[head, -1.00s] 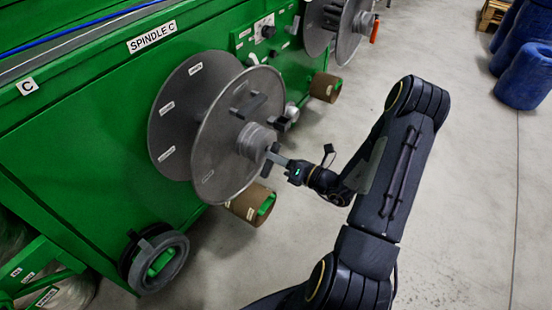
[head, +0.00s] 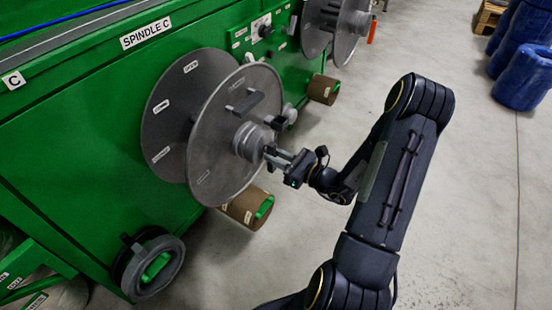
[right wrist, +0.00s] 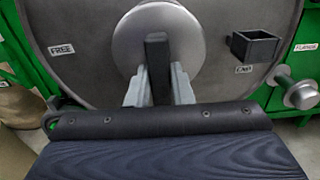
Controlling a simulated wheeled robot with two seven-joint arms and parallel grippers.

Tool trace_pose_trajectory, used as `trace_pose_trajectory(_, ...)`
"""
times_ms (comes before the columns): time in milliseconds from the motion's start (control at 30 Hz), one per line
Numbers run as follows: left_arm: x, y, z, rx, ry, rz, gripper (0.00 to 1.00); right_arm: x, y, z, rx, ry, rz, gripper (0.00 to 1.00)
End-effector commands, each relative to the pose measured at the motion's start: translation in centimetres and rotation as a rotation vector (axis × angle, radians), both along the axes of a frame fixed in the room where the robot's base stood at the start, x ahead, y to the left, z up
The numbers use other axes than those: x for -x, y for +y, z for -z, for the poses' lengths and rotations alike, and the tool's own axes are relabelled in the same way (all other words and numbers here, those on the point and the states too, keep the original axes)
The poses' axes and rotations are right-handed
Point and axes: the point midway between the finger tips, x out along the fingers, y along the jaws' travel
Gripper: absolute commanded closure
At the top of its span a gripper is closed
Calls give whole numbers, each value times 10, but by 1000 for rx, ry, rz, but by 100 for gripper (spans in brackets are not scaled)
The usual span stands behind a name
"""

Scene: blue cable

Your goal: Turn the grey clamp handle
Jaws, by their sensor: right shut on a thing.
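The grey spool (head: 222,150) with two round flanges sits on the green machine under the SPINDLE C label. The clamp's round grey hub (head: 250,142) stands out from the front flange. In the right wrist view the hub (right wrist: 172,22) carries a dark upright handle bar (right wrist: 157,60). My right gripper (head: 275,155) is at the hub in the head view. In the right wrist view its two grey fingers (right wrist: 158,88) are on either side of the dark handle bar, shut on it. My left gripper is not in view.
A dark square box (right wrist: 254,46) sticks out from the flange right of the hub, with a grey knob (right wrist: 300,92) beyond. A brown roll (head: 243,207) and a grey ring (head: 160,268) are low on the machine. Blue barrels (head: 522,78) stand far right. The floor is open.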

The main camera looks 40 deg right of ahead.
Motion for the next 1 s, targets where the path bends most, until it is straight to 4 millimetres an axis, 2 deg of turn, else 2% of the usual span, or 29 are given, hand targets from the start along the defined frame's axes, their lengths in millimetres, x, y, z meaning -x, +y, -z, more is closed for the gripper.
trace_pose_trajectory(600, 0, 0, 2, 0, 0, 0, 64, 1, -1, 1, 42, -12, 1, 100)
trace_pose_trajectory(633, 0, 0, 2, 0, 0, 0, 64, 1, -1, 1, 41, -13, 1, 78)
trace_pose_trajectory(767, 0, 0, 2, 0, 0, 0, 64, 0, -1, 1, 40, -13, 1, 60)
trace_pose_trajectory(1000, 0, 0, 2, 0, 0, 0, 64, 0, -1, 0, 38, -15, 0, 58)
